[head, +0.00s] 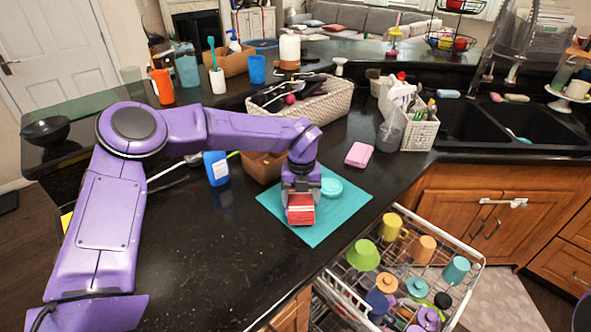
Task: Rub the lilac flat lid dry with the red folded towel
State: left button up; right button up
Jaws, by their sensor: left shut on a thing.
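My left gripper (301,196) points down over the teal mat (322,228) on the dark counter. It is shut on the red folded towel (300,214), which is low over the mat; I cannot tell whether the towel touches it. A round aqua lid-like thing (331,187) lies on the mat just right of the gripper. I see no clearly lilac flat lid on the mat; the area under the towel and gripper is hidden. A lilac piece (429,317) shows in the dish rack, but I cannot tell what it is. My right gripper is not in view.
An open pull-out dish rack (466,262) with several colourful cups is below the counter's front edge. The counter's front left is clear.

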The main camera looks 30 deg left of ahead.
pick_arm(q)
jog(key=shift+w+a, duration=0.2)
jog(key=shift+a, duration=0.65)
jog(key=shift+d+f, duration=0.1)
jog(key=shift+d, duration=0.2)
jog(key=shift+s+d+b, duration=0.3)
jog(key=shift+d, duration=0.55)
jog(key=shift+s+d+b, duration=0.25)
jog(key=shift+d, duration=0.6)
jog(key=shift+a, duration=0.2)
jog(key=shift+w+a+p, duration=0.2)
jog(key=shift+a+p, duration=0.05)
jog(key=shift+a, duration=0.4)
jog(key=shift+w+a+p, duration=0.2)
jog(key=shift+a, duration=0.5)
jog(key=shift+w+a+p, duration=0.2)
jog(key=shift+a+p, duration=0.05)
jog(key=shift+a, duration=0.4)
notch_tip(320, 180, up, 2)
jog(key=shift+w+r+p, duration=0.1)
jog(key=shift+r+p, duration=0.15)
jog(key=shift+p, duration=0.35)
notch_tip(320, 180, up, 2)
jog(key=shift+d+r+p, duration=0.1)
jog(key=shift+d+p, duration=0.05)
jog(key=shift+p, duration=0.55)
jog(key=shift+r+p, duration=1.2)
jog(key=shift+r, duration=0.6)
